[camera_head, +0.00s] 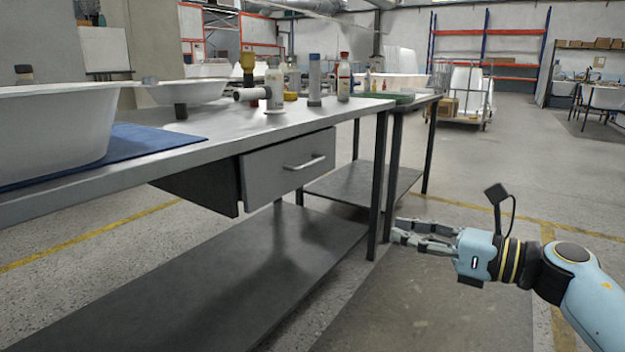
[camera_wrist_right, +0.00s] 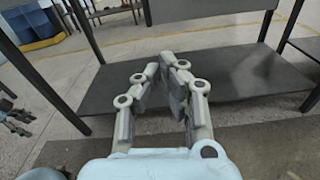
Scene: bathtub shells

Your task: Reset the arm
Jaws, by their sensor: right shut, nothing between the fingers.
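My right gripper (camera_head: 399,231) is at the lower right of the head view, its arm coming in from the right edge. It points left, beside the dark legs of the workbench, over the floor. It is shut and empty. In the right wrist view, its fingers (camera_wrist_right: 163,68) come together in front of the bench's lower shelf. My left arm and gripper do not show in the head view. A gripper-like part shows at the left edge of the right wrist view, too small and cut off to read.
A workbench (camera_head: 215,150) with a drawer (camera_head: 287,168) and a lower shelf (camera_head: 215,285) fills the left. On it are a white tub shell (camera_head: 60,125) on a blue mat (camera_head: 150,140), and several bottles (camera_head: 343,78). Floor (camera_head: 480,180) is clear at right, before a cart (camera_head: 465,100).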

